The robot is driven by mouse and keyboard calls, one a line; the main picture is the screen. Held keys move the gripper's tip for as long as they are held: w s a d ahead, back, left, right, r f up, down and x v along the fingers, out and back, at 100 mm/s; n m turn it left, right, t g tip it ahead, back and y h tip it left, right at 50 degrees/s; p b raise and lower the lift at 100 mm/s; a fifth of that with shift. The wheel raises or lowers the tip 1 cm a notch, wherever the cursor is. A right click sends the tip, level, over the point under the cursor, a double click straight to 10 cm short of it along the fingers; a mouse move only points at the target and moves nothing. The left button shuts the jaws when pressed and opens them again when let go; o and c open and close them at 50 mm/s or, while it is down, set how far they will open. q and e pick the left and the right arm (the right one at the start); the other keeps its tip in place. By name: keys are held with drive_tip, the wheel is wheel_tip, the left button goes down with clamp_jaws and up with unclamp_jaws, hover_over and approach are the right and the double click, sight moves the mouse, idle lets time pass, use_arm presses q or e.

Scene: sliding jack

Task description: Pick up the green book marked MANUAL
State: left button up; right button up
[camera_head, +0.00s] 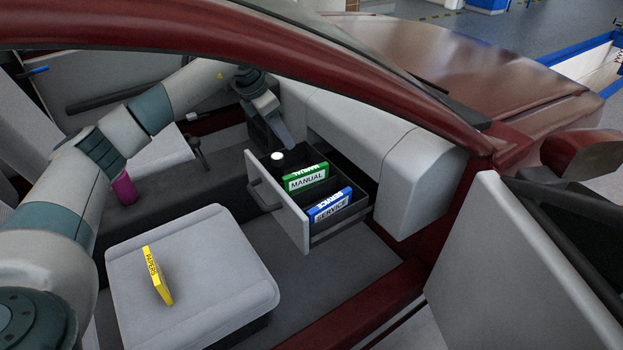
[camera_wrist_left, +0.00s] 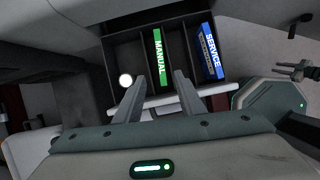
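The green book marked MANUAL (camera_head: 306,178) stands upright in the middle of an open drawer (camera_head: 274,199). It also shows in the left wrist view (camera_wrist_left: 159,58), with its spine facing the camera. My left gripper (camera_head: 284,138) is over the back left part of the drawer in the head view. In the left wrist view its two fingers (camera_wrist_left: 157,98) are spread, with the book's line running between them and nothing gripped. A small dark part with prongs (camera_wrist_left: 294,72) at the right of the wrist view may be my right gripper; its state is unclear.
A blue SERVICE book (camera_head: 330,204) stands in the drawer to the right of the green one. A white round thing (camera_head: 277,156) is in the left compartment. A yellow book (camera_head: 157,274) lies on the seat (camera_head: 216,296). The red car frame (camera_head: 330,67) arches over the drawer.

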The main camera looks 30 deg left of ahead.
sight(305, 171)
use_arm(q)
drive_tip(key=shift+s+r, duration=0.1)
drive_tip(key=shift+r, duration=0.05)
